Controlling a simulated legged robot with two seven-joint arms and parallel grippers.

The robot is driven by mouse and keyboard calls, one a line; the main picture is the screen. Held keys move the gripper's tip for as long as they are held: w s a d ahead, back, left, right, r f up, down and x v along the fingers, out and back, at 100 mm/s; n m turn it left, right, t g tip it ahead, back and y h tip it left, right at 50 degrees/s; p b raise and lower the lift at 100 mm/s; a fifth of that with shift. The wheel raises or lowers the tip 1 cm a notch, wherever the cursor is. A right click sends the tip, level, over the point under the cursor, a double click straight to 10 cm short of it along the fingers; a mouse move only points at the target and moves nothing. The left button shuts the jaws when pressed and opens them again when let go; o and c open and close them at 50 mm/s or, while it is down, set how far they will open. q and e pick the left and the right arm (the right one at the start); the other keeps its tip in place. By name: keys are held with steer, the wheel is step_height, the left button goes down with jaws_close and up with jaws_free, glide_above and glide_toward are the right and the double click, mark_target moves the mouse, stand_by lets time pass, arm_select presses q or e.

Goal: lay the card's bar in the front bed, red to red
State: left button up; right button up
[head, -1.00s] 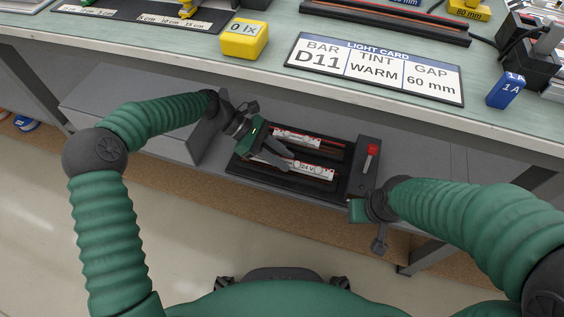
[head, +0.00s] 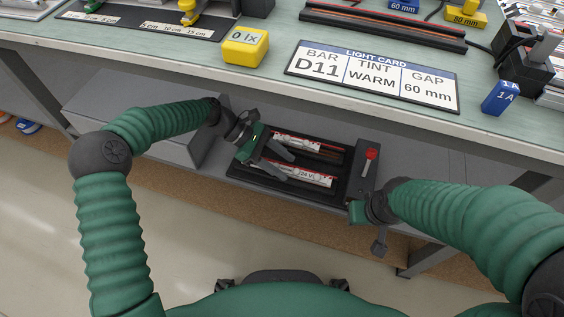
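The light card (head: 372,78) lies on the bench top and reads BAR D11, TINT WARM, GAP 60 mm. On the shelf below, a dark tray (head: 342,190) holds a rear light bar (head: 297,143) and a front light bar (head: 305,176), both whitish with red parts. The front one shows "24 V"; I cannot read a bar code on either. My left gripper (head: 280,165) is over the tray's left part, its two dark fingers spread apart, with nothing seen held. My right gripper (head: 371,228) hangs right of the tray's front; its fingers are not clear.
A black box with a red-topped lever (head: 369,155) stands right of the tray. The bench edge (head: 330,101) overhangs the shelf. On the bench are a long black rail (head: 385,28), a yellow "0 lx" block (head: 245,48) and a blue "1A" block (head: 501,97).

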arm_select(q)
steer(key=shift+r+b, duration=0.3)
steer(key=shift+b, duration=0.3)
steer(key=p+v, duration=0.5)
steer(key=v, duration=0.2)
steer(key=shift+d+r, duration=0.1)
steer(key=shift+r, duration=0.1)
steer(key=w+a+p, duration=0.1)
steer(key=a, duration=0.2)
steer(key=w+a+p, duration=0.1)
steer(key=a, duration=0.2)
steer(key=w+a+f+p, duration=0.1)
steer(key=a+p, duration=0.1)
steer(key=a, duration=0.1)
steer(key=shift+a, duration=0.2)
steer(key=shift+w+a, duration=0.1)
steer(key=shift+a, duration=0.3)
arm_select(e)
steer(key=w+v, duration=0.1)
steer(key=v, duration=0.6)
steer(key=shift+w+r, duration=0.3)
steer(key=shift+r, duration=0.25)
steer(key=shift+c, duration=0.5)
